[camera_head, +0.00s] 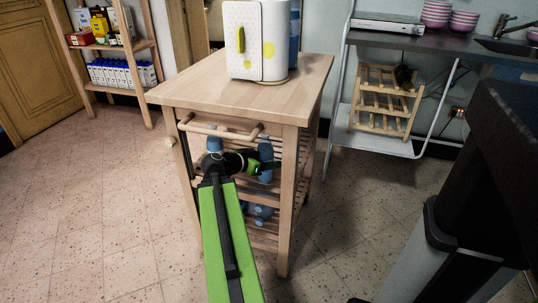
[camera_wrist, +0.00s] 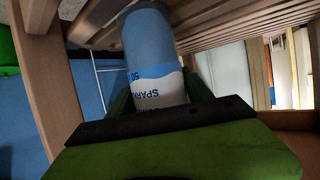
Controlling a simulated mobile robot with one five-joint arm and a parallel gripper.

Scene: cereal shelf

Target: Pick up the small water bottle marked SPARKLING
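A small blue bottle (camera_wrist: 150,45) with a white label lies in front of my wrist camera. In the head view my gripper (camera_head: 257,166) is at the cart's upper slatted shelf, beside a blue bottle (camera_head: 266,150). In the wrist view dark green fingers flank the labelled bottle closely on both sides. Their tips are mostly hidden behind it, so I cannot tell whether they press on it.
A wooden cart (camera_head: 290,75) with slatted shelves surrounds my gripper, with posts close by. Another blue bottle (camera_head: 214,140) is left of my gripper, and more bottles (camera_head: 262,212) lie on a lower shelf. The floor at left is clear.

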